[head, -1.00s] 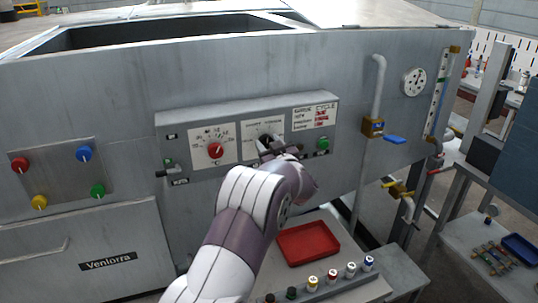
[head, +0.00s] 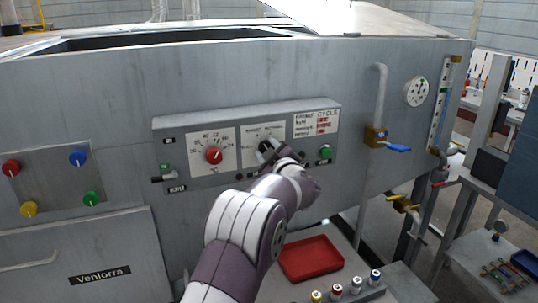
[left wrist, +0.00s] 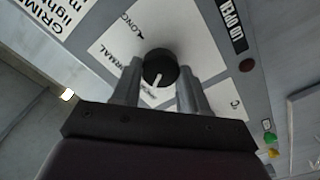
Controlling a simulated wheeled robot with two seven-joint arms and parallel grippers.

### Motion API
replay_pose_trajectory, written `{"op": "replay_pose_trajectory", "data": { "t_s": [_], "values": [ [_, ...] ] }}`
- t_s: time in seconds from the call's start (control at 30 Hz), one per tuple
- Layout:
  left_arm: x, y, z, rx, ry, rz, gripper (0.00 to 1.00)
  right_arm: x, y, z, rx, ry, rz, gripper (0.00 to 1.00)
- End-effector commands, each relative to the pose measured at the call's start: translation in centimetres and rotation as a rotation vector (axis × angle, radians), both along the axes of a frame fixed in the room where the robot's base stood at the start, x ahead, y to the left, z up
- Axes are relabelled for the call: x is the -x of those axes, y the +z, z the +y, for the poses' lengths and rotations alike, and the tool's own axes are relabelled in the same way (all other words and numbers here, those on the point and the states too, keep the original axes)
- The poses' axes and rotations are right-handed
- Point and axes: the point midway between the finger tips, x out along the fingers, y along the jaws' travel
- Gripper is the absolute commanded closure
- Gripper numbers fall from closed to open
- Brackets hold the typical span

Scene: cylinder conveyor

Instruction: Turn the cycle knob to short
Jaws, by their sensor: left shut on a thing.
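The cycle knob (left wrist: 160,67) is a round black dial with a white pointer line, on a white label plate (left wrist: 128,38). In the left wrist view it sits between the two fingers of my left gripper (left wrist: 159,79), which is shut on it. The pointer faces down and slightly left, towards a small label partly hidden by the gripper. The words LONG and NORMAL show further up on the left. In the head view my left gripper (head: 270,152) covers most of the knob. My right gripper is not in view.
A red temperature knob (head: 214,155) is left of the cycle plate, and a green button (head: 325,151) is right of it. A blue-handled valve (head: 396,148) stands further right. A red tray (head: 311,258) lies below the panel.

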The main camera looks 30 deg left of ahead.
Motion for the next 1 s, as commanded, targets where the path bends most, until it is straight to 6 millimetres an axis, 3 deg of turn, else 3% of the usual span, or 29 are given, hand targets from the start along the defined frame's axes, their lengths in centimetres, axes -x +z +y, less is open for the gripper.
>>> {"op": "replay_pose_trajectory", "data": {
  "t_s": [0.4,0.43,0.5,0.83,1.0],
  "values": [
    [0.0,-0.1,0.0,0.004,0.000,-0.003,0.87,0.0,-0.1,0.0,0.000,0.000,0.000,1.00],
    [0.0,-0.1,0.0,0.004,0.000,-0.003,0.50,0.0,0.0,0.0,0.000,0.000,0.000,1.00],
    [0.0,0.0,0.0,0.004,0.000,-0.002,0.31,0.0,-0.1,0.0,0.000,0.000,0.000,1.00],
    [0.3,-0.1,-0.4,0.003,-0.001,-0.003,0.31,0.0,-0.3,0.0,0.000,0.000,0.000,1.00],
    [2.6,-0.3,-3.2,0.004,-0.005,-0.003,0.31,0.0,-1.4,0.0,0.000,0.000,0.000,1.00]
  ]
}}
